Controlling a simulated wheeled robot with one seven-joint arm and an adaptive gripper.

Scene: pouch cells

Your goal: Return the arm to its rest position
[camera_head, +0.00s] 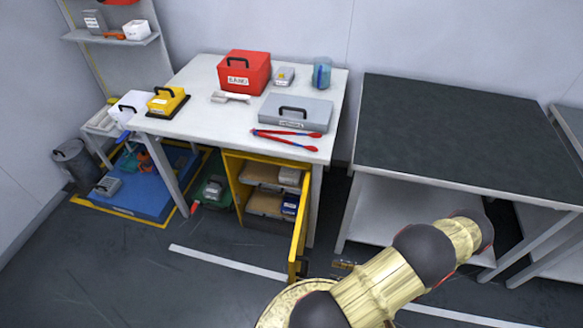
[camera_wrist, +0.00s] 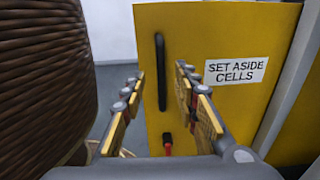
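My gripper (camera_wrist: 159,74) is open in the wrist view, its two fingers apart with nothing held between them. Beyond the fingertips is a yellow cabinet door (camera_wrist: 180,30) with a dark upright handle (camera_wrist: 161,72) and a label reading "SET ASIDE CELLS". The handle shows between the fingertips in the picture; the exact distance cannot be told. In the head view, my gold and black arm (camera_head: 380,283) bends up and right from the bottom edge; my gripper is not clearly seen there. The yellow door (camera_head: 298,235) stands swung open, its edge toward the camera.
The yellow cabinet (camera_head: 236,188) under the white table (camera_head: 200,75) shows boxes on its shelves. A red box (camera_head: 243,72), a grey case (camera_head: 296,113) and red-blue tongs (camera_head: 285,134) lie on the table. A dark-topped bench (camera_head: 450,130), bare on top, stands right, close behind my arm.

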